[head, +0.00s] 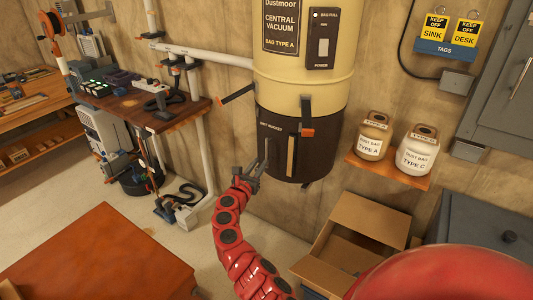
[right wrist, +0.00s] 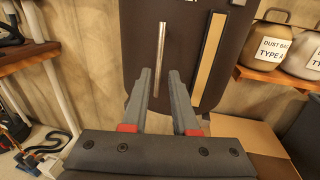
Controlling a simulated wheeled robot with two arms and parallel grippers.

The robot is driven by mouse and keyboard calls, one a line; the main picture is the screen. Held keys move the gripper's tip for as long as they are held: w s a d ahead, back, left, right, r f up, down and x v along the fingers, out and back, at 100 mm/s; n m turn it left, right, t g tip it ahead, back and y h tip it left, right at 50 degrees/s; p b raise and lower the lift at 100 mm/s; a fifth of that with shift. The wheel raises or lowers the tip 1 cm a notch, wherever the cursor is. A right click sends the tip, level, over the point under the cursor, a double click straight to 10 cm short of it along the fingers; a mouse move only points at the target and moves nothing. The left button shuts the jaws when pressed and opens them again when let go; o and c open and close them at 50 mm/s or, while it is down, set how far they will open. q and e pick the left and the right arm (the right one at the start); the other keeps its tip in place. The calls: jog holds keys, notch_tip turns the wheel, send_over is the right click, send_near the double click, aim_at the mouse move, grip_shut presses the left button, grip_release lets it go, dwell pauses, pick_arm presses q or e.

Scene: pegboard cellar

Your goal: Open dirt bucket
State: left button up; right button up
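The dirt bucket (head: 277,172) is the dark brown lower part of the cream central vacuum (head: 300,88) on the wall. A thin upright metal handle (right wrist: 160,55) is on its front, with a tan vertical strip (right wrist: 207,62) to the right. An orange-tipped latch (head: 237,95) sticks out at the left of the seam, and another (head: 307,120) hangs at the front. My right gripper (head: 255,172) is open in front of the bucket; in the right wrist view its fingers (right wrist: 160,75) point at the handle, which shows between them. Contact cannot be told. My left gripper is not in view.
A wall shelf (head: 390,172) with two dust bag jars (head: 375,136) (head: 415,152) is right of the bucket. An open cardboard box (head: 368,220) stands below. A cluttered workbench (head: 140,108) is at left, and a reddish-brown tabletop (head: 100,260) is in the left foreground.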

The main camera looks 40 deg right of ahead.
aim_at(267, 154)
jog(key=b+x, duration=0.1)
jog(key=x, duration=0.3)
jog(key=b+x, duration=0.1)
jog(key=x, duration=0.1)
jog(key=shift+w+d+f+b, duration=0.1)
jog(key=shift+d+f+b, duration=0.15)
jog(key=shift+d+b, duration=0.1)
jog(key=shift+w+d+r, duration=0.15)
jog(key=shift+w+d, duration=0.25)
jog(key=shift+w, duration=0.05)
grip_shut()
dwell(0.9)
